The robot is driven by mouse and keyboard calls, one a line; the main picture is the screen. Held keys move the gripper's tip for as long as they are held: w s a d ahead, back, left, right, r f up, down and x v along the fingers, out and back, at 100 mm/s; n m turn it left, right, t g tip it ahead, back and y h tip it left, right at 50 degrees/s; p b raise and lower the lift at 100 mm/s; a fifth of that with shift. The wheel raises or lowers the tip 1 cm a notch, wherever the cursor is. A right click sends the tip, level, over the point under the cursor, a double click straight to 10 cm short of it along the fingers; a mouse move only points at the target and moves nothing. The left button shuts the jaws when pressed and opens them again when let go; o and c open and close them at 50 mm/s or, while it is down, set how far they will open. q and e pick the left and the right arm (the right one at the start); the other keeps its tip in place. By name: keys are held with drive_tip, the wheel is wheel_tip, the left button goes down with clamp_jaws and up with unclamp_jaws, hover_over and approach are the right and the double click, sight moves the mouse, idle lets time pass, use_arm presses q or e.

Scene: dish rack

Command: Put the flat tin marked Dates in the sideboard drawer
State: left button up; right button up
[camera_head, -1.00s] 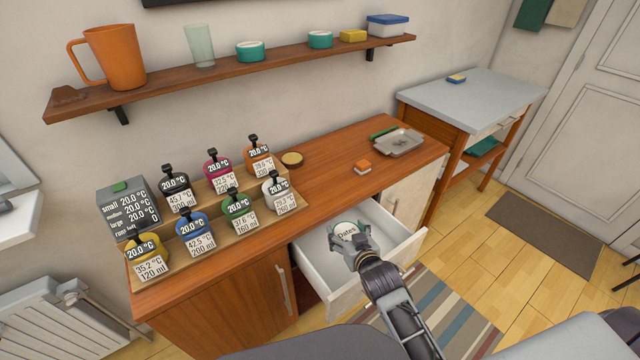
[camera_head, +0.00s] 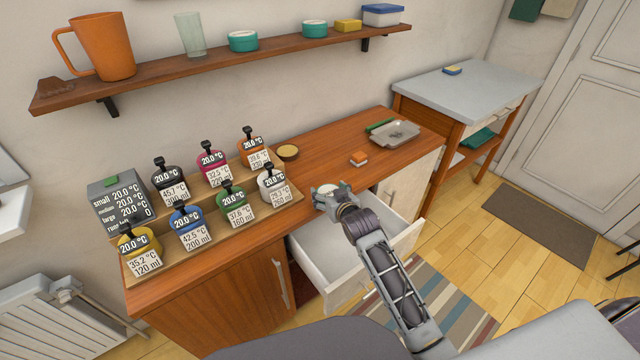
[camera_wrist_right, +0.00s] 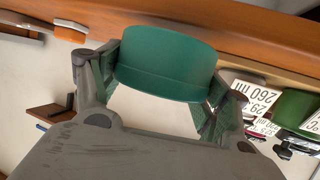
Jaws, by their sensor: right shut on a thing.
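The green round flat tin (camera_wrist_right: 168,62) is gripped between both fingers of my right gripper in the right wrist view. In the head view my right gripper (camera_head: 333,194) holds it at the sideboard's front edge, above the back of the drawer, with the tin's pale top partly showing. The Dates label is not readable now. The sideboard drawer (camera_head: 322,268) is pulled open, and its visible white floor is bare. My left gripper is not in view.
The sideboard top (camera_head: 330,150) holds several labelled jars on a stepped stand (camera_head: 215,215) to the left, a round lid (camera_head: 288,152), an orange-and-white block (camera_head: 359,158) and a grey tray (camera_head: 394,134). A wall shelf (camera_head: 230,62) hangs above.

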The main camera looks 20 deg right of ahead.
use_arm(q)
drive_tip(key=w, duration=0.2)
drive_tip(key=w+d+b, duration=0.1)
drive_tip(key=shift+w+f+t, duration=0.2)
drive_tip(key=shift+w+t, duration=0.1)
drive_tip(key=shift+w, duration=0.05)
use_arm(e)
drive_tip(key=w+r, duration=0.7)
drive_tip(key=w, duration=0.5)
drive_tip(key=shift+d+r+n, duration=0.25)
drive_tip(key=shift+r+n, duration=0.05)
drive_tip(key=shift+r, duration=0.1)
use_arm(q)
drive_tip(key=shift+b, duration=0.3)
use_arm(e)
drive_tip(key=shift+w+f, duration=0.1)
wheel_tip(320, 180, down, 4)
drive_tip(key=shift+f, duration=0.45)
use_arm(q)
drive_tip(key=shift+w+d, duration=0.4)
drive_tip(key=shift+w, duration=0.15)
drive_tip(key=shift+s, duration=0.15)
